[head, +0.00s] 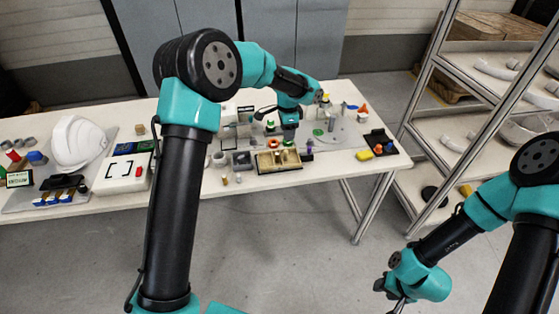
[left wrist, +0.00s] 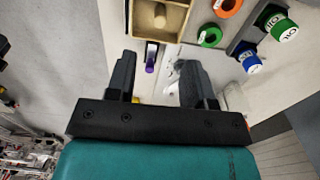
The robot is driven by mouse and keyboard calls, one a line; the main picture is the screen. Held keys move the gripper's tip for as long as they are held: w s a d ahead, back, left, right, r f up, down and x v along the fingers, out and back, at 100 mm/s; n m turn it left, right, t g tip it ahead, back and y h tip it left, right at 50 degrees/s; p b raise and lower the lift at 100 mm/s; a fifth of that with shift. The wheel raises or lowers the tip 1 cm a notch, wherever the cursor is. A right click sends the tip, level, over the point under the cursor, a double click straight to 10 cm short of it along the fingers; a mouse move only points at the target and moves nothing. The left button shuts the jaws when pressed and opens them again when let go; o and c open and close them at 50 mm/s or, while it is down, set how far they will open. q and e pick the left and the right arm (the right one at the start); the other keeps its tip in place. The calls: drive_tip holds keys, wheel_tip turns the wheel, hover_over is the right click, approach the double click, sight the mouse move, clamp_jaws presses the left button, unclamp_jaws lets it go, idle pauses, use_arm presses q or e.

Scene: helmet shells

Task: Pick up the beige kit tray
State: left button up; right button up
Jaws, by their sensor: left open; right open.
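The beige kit tray (head: 262,168) lies near the front edge of the white table, with small parts in its compartments. In the left wrist view part of the beige kit tray (left wrist: 176,33) shows at the top edge, with a round tan piece inside. My left gripper (head: 289,139) hangs just behind the tray in the head view. In the left wrist view its jaws (left wrist: 157,70) are apart and empty, with the tray beyond the fingertips. My right gripper (head: 396,300) is open, low at the bottom right, away from the table and partly cut off.
A small purple-topped item (head: 309,147) stands right beside the tray; it also shows between the jaws (left wrist: 150,62). Orange (left wrist: 227,7) and green (left wrist: 209,36) rings and capped bottles (left wrist: 284,30) are close by. A white helmet shell (head: 77,142) is far left.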

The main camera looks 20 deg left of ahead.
sight(286, 151)
use_arm(q)
drive_tip(key=shift+f, duration=2.65)
drive_tip(key=shift+f, duration=0.1)
drive_tip(key=shift+a+f, duration=0.1)
drive_tip(key=shift+f, duration=2.4)
drive_tip(key=shift+c, duration=0.4)
clamp_jaws()
